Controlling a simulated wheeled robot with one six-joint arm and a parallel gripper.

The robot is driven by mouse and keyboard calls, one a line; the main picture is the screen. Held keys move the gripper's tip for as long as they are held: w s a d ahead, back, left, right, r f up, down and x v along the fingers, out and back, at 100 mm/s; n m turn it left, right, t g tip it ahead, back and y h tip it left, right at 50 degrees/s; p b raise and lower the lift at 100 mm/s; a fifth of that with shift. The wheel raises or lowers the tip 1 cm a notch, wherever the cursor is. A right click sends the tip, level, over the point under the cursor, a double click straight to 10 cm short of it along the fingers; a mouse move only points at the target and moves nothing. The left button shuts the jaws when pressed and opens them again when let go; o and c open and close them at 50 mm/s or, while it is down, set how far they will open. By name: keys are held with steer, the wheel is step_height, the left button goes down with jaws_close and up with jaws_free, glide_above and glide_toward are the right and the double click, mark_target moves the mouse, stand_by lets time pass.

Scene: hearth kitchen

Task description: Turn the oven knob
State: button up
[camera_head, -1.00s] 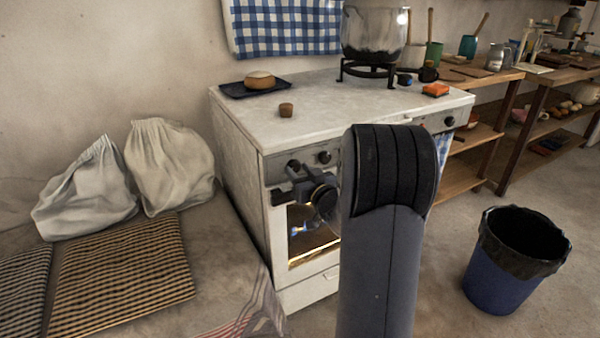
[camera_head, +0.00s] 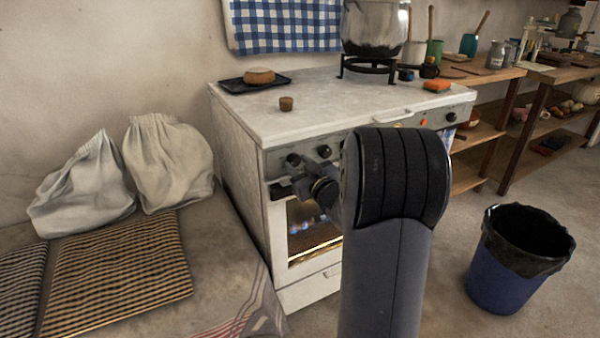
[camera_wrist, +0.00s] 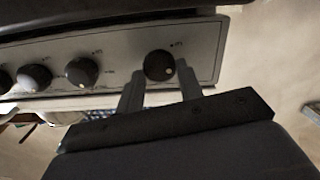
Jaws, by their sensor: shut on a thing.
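The oven knob (camera_wrist: 157,64) is round and black with a pale dot. It sits at the end of the grey control panel in the wrist view. My gripper (camera_wrist: 160,75) has one finger on each side of this knob and is shut on it. The white oven (camera_head: 240,170) stands in the middle of the head view, its window lit. Its left front knobs (camera_head: 293,160) show in the head view beside my dark wrist. My own arm hides the middle of the panel, and the fingertips cannot be made out there.
More knobs (camera_wrist: 82,71) sit along the panel. A pot (camera_head: 375,28) stands on a burner ring on the stove top. A blue bin (camera_head: 497,280) stands right; two sacks (camera_head: 165,165) lie left.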

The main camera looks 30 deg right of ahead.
steer(key=n+b, duration=0.1)
steer(key=n, duration=0.1)
steer(key=n+b, duration=0.4)
steer(key=shift+f, duration=0.25)
steer(key=shift+a+r+n+b, duration=0.15)
steer(key=shift+n+b, duration=1.25)
steer(key=shift+n, duration=0.7)
steer(key=o, duration=1)
